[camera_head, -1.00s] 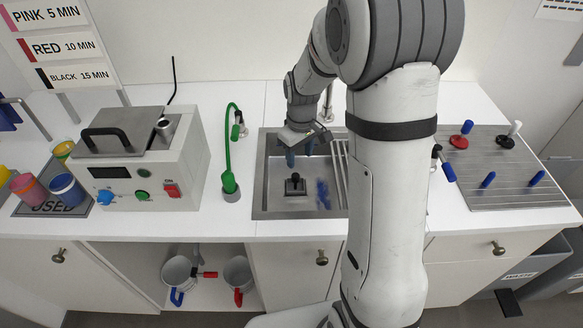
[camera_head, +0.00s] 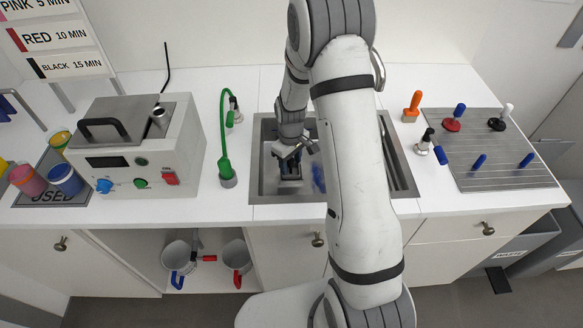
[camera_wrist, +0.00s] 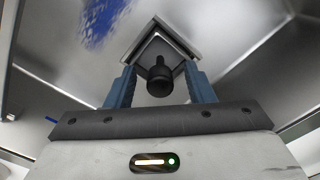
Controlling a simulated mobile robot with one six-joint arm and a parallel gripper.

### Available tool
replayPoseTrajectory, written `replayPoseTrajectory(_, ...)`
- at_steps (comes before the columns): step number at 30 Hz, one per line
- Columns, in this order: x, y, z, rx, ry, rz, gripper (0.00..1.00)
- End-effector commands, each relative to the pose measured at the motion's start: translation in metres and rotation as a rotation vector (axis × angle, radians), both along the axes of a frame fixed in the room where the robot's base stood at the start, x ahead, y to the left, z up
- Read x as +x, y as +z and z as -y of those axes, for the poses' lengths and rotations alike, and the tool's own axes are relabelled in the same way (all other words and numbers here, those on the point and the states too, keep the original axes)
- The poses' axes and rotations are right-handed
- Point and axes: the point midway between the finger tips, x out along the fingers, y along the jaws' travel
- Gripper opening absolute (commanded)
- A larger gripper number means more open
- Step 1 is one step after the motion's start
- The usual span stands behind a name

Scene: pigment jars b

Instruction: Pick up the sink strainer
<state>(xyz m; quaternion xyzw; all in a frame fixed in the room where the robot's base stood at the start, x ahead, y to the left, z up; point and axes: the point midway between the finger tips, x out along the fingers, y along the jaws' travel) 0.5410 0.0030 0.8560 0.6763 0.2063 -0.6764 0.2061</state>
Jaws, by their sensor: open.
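The sink strainer (camera_wrist: 159,76) is a black knob on a square metal base on the sink floor. In the wrist view the knob stands between the two blue fingers of my gripper (camera_wrist: 160,88), with gaps visible on both sides. My gripper is open and not closed on the knob. In the head view my gripper (camera_head: 290,160) is down inside the sink (camera_head: 257,180), right over the strainer (camera_head: 290,183), whose knob is mostly hidden there by the fingers.
Blue stains (camera_head: 318,178) mark the sink floor right of the strainer. Sink walls surround my gripper. A green hose faucet (camera_head: 224,150) and a grey machine (camera_head: 140,150) stand to the left. A ridged board (camera_head: 500,170) with several stoppers lies right.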

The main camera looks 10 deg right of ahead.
Motion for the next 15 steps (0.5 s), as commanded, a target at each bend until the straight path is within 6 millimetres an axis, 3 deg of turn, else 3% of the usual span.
replayPoseTrajectory(6,0.0000,-0.0005,0.0004,0.000,-0.001,0.000,0.48)
replayPoseTrajectory(15,0.0000,-0.0003,0.0007,0.000,-0.002,0.000,0.23)
